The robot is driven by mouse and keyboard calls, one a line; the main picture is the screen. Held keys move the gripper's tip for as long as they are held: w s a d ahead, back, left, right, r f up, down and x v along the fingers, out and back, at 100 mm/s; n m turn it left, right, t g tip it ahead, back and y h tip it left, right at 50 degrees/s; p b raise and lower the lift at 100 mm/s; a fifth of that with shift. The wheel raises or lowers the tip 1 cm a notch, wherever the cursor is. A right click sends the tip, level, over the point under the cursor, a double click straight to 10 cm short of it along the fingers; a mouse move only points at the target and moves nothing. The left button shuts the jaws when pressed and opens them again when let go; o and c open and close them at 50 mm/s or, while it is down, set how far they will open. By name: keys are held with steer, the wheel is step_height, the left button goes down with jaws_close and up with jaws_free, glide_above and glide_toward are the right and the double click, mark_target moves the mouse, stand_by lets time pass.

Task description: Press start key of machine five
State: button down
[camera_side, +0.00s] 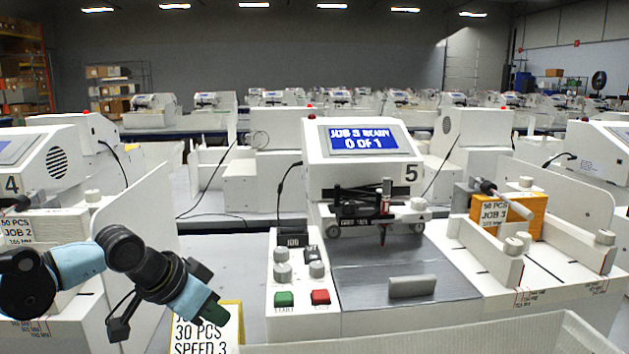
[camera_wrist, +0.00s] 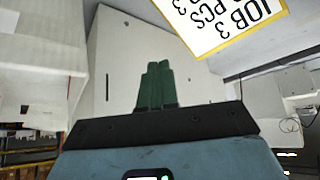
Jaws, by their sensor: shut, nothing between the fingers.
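Machine five (camera_side: 360,165) stands in the middle of the side view, with a "5" on its front and a blue screen (camera_side: 363,140) reading "JOB 5 READY 0 OF 1". Its control panel (camera_side: 296,262) is at its front left. The green start key (camera_side: 284,299) sits on the panel's front edge, beside the red key (camera_side: 320,297). My gripper (camera_side: 213,312) is to the left of the panel, apart from the keys and lower left of them in the picture. In the wrist view its green fingers (camera_wrist: 156,86) are together and empty. The keys are not visible there.
A yellow-edged card (camera_side: 205,330) reading "30 PCS SPEED 3" stands close by my gripper; a card (camera_wrist: 225,20) also shows in the wrist view. Knobs (camera_side: 283,271) rise behind the keys. A pale tray (camera_side: 450,335) lies in front. Machine four (camera_side: 60,165) is at left.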

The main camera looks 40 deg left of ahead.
step_height(320, 180, up, 17)
steer(key=m+t+h, duration=0.1)
steer(key=m+t, duration=0.1)
steer(key=m, duration=0.9)
glide_above(279, 298)
steer(key=shift+f, duration=0.1)
steer(key=shift+f, duration=4.3)
steer(key=shift+f, duration=0.1)
steer(key=shift+f, duration=0.35)
